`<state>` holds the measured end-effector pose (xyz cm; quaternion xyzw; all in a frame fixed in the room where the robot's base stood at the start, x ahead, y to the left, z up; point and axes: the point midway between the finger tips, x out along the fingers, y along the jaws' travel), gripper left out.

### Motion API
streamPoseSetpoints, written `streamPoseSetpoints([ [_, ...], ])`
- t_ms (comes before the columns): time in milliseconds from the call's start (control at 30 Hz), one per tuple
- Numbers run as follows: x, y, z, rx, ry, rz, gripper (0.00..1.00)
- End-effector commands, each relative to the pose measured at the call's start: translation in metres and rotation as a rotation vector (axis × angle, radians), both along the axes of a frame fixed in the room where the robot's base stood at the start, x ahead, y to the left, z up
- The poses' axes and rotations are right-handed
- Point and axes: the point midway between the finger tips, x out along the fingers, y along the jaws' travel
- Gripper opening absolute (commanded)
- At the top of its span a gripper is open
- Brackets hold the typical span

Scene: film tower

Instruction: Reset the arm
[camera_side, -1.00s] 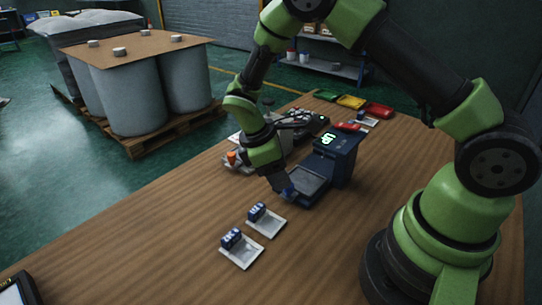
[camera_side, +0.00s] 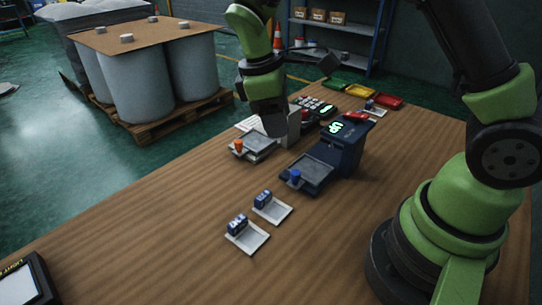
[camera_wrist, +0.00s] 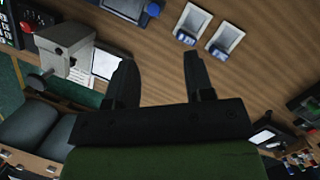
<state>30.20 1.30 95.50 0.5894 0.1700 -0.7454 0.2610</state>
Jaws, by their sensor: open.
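My gripper (camera_side: 270,132) is raised above the wooden table (camera_side: 190,205), in front of the grey-white device with an orange knob (camera_side: 238,146) in the side view. In the wrist view my gripper (camera_wrist: 160,75) shows two dark fingers set well apart, with nothing between them but table surface. It is open and empty. The dark blue device (camera_side: 345,150) with a lit green display stands to the right of my gripper, with a blue knob (camera_side: 295,176) on its low front platform.
Two white trays (camera_side: 253,242) (camera_side: 281,213), each with a blue block, lie on the table front. Green, yellow and red bins (camera_side: 351,90) stand at the far end. A black-framed panel (camera_side: 20,285) is at the lower left. The near middle of the table is clear.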

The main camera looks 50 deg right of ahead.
Motion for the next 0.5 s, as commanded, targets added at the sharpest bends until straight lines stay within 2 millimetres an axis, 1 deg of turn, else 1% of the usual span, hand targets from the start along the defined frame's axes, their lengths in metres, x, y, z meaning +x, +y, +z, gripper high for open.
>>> streamPoseSetpoints([
  [33, -0.006, 0.0, 0.02, 0.023, -0.061, -0.057, 0.48],
  [100, -0.017, 0.001, 0.044, 0.059, -0.139, -0.148, 0.48],
  [200, -0.036, 0.002, 0.074, 0.117, -0.247, -0.277, 0.48],
  [300, -0.057, 0.004, 0.098, 0.182, -0.352, -0.403, 0.48],
  [400, -0.081, 0.005, 0.117, 0.254, -0.45, -0.53, 0.48],
  [500, -0.105, 0.008, 0.131, 0.333, -0.543, -0.652, 0.48],
])
